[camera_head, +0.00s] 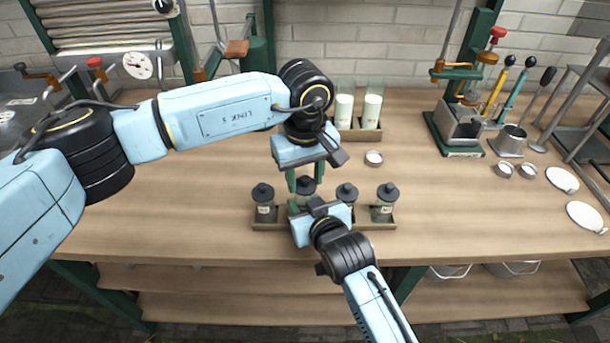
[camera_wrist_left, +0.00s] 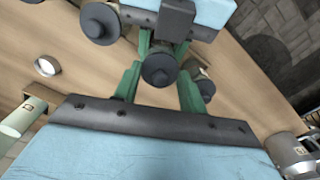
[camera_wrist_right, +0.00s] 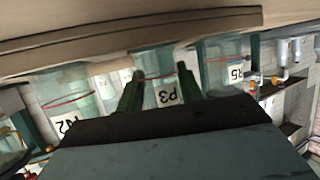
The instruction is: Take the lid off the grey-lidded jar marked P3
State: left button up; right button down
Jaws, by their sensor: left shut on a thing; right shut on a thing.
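The jar marked P3 (camera_wrist_right: 163,88) stands between my right gripper's green fingers in the right wrist view, its label upside down there. My right gripper (camera_wrist_right: 160,92) is shut on its body. In the head view my right gripper (camera_head: 312,208) comes from the front and hides most of that jar. Its dark grey lid (camera_head: 306,184) shows just above. My left gripper (camera_head: 306,178) reaches down from above and is shut on the lid, which also shows between its fingers in the left wrist view (camera_wrist_left: 160,68). Whether the lid still touches the jar is hidden.
Similar lidded jars stand close by in the same tray (camera_head: 270,226): one left (camera_head: 264,203), two right (camera_head: 347,195) (camera_head: 385,203).

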aim_at(305, 178)
pick_arm(q)
jog(key=shift+r, duration=2)
pick_arm(e)
jog(key=c, duration=0.8)
grip_release()
jog(key=shift+c, duration=0.2)
jog(key=shift+s, duration=0.1)
